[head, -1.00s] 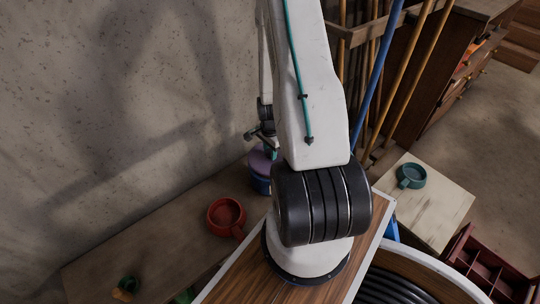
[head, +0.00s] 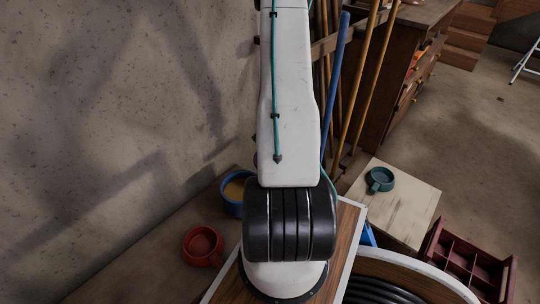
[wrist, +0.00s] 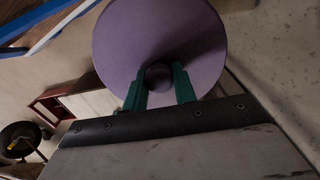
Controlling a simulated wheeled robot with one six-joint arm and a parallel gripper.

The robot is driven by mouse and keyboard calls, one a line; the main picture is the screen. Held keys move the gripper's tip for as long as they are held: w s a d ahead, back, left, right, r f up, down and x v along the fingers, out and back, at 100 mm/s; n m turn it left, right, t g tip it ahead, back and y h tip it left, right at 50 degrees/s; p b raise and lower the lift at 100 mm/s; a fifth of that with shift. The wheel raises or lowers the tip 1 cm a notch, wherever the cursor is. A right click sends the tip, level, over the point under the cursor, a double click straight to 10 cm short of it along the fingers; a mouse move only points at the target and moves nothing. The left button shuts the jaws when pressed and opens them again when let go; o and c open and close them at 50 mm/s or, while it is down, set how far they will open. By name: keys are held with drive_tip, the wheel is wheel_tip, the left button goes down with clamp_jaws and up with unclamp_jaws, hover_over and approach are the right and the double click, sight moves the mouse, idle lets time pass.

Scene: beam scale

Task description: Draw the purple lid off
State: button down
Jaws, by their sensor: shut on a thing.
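The purple lid (wrist: 190,28) fills the upper middle of the wrist view, a round disc with a dark round knob (wrist: 158,77). My gripper (wrist: 160,84) has its two green fingers on either side of the knob and is shut on it. In the head view the gripper and lid are hidden behind my arm. A blue pot (head: 233,193) stands on the bench left of my arm, open at the top, with tan contents or a tan inside showing. The lid is apart from it.
A red cup (head: 203,246) sits on the bench (head: 140,262) in front of the blue pot. A teal cup (head: 380,179) stands on a pale table (head: 411,205) at right. Poles (head: 358,85) lean at the back.

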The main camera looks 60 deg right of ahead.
drive_tip(key=shift+r, duration=0.1)
drive_tip(key=shift+r, duration=1.4)
